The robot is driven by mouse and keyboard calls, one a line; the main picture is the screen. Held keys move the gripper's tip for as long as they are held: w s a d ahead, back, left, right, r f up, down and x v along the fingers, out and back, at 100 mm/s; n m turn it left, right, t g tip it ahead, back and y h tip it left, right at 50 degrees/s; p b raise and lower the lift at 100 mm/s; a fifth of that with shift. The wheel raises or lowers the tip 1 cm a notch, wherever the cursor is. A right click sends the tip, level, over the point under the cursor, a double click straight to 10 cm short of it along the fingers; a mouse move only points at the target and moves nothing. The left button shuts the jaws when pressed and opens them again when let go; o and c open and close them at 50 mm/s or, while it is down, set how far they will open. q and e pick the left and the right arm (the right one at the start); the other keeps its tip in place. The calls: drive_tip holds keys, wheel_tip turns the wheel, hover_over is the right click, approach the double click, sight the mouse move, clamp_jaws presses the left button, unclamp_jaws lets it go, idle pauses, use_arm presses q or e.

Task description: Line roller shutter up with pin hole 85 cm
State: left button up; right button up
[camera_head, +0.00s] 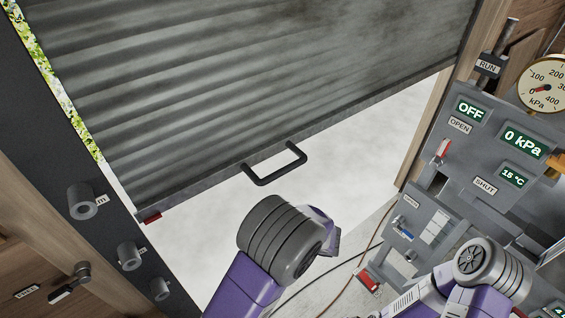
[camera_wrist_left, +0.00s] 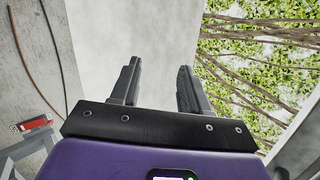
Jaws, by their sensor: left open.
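The grey ribbed roller shutter (camera_head: 250,90) is partly raised and seems tilted in the head view. A dark U-shaped handle (camera_head: 277,168) sits on its bottom edge. A red tab (camera_head: 150,217) shows at its lower left corner. Several round pin-hole sockets (camera_head: 83,203) stand on the dark left post; the label beside the upper one is not fully readable.
A lever (camera_head: 62,294) is at lower left. Cables (camera_head: 340,262) lie on the pale floor. Leaves and branches (camera_wrist_left: 260,60) show in the wrist view.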

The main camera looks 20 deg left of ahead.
sight(285, 173)
use_arm(q)
drive_tip(key=w+d+r+t+y+p, duration=0.1)
drive_tip(key=w+d+r+t+y, duration=0.15)
drive_tip(key=r, duration=0.65)
drive_tip(key=w+d+r+t+y, duration=0.1)
drive_tip(key=w+d+r+t, duration=0.2)
drive_tip(key=r, duration=0.6)
drive_tip(key=shift+t, duration=0.25)
drive_tip(key=x, duration=0.5)
drive_tip(key=r+x, duration=0.1)
drive_tip(key=x, duration=0.2)
drive_tip(key=shift+a, duration=0.25)
drive_tip(key=shift+c, duration=0.3)
clamp_jaws()
